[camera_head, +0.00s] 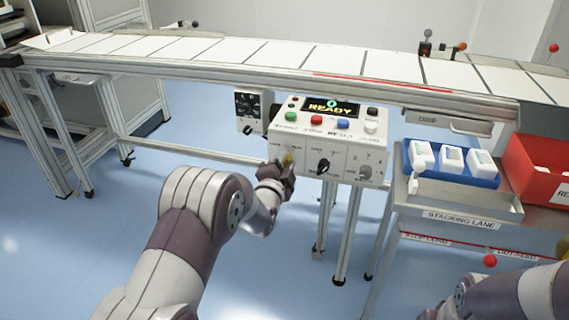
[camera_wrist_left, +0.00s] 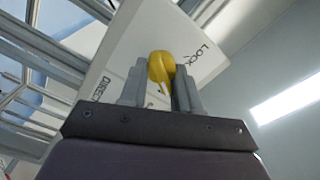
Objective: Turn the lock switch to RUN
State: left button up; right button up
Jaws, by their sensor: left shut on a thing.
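The lock switch is a yellow knob (camera_head: 287,158) on the lower left of the white control box's front (camera_head: 335,160). It also shows in the left wrist view (camera_wrist_left: 161,72), between grey fingers. My left gripper (camera_head: 282,172) is at the box front and shut on the yellow knob. In the left wrist view my left gripper (camera_wrist_left: 160,88) has one finger on each side of the knob. "LOCK" is printed beside it, and part of a word starting "DIRECT" shows on the other side. The head view mostly hides the knob behind the gripper. My right gripper is out of the frame.
The display (camera_head: 331,107) reads "READY". A small grey box (camera_head: 252,110) hangs left. A blue tray (camera_head: 452,163) with white containers and a red bin (camera_head: 540,165) stand right.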

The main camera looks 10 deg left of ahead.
pick_arm(q)
jog(key=shift+o, duration=0.4)
jog(key=m, duration=0.2)
jog(key=f+m, duration=0.1)
jog(key=m, duration=0.2)
jog(key=shift+s+a+f+b, duration=0.15)
jog(key=shift+b, duration=0.25)
jog(key=shift+m, duration=0.3)
jog(key=o, duration=1)
jog(key=shift+a, duration=0.1)
jog(key=shift+r, duration=0.3)
